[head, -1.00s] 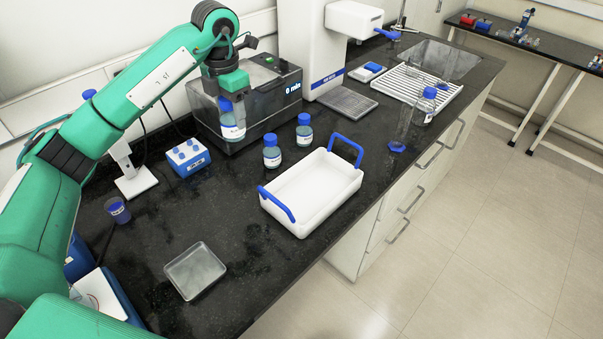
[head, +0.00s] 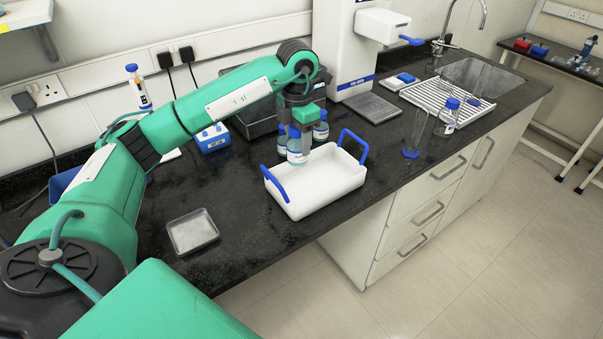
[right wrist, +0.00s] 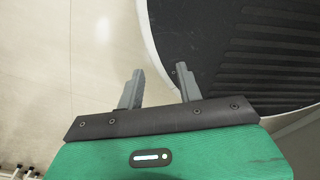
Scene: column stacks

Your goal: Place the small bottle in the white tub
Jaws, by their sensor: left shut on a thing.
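My left gripper (head: 297,122) is shut on a small clear bottle (head: 297,153) with a white label and holds it upright. The bottle's lower end shows at the far rim of the white tub (head: 318,197), overlapping it in the picture; I cannot tell its exact height over the rim. The tub is empty and has two blue handles. Two similar blue-capped bottles stand behind, one at left (head: 282,140) and one at right (head: 321,128), partly hidden by the gripper and held bottle. In the right wrist view my right gripper (right wrist: 158,80) is open and empty.
A metal dish (head: 192,231) lies on the black counter left of the tub. A blue rack (head: 213,139) stands behind. A glass cylinder (head: 415,130) and a larger blue-capped bottle (head: 447,117) stand to the right. Counter in front of the dish is clear.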

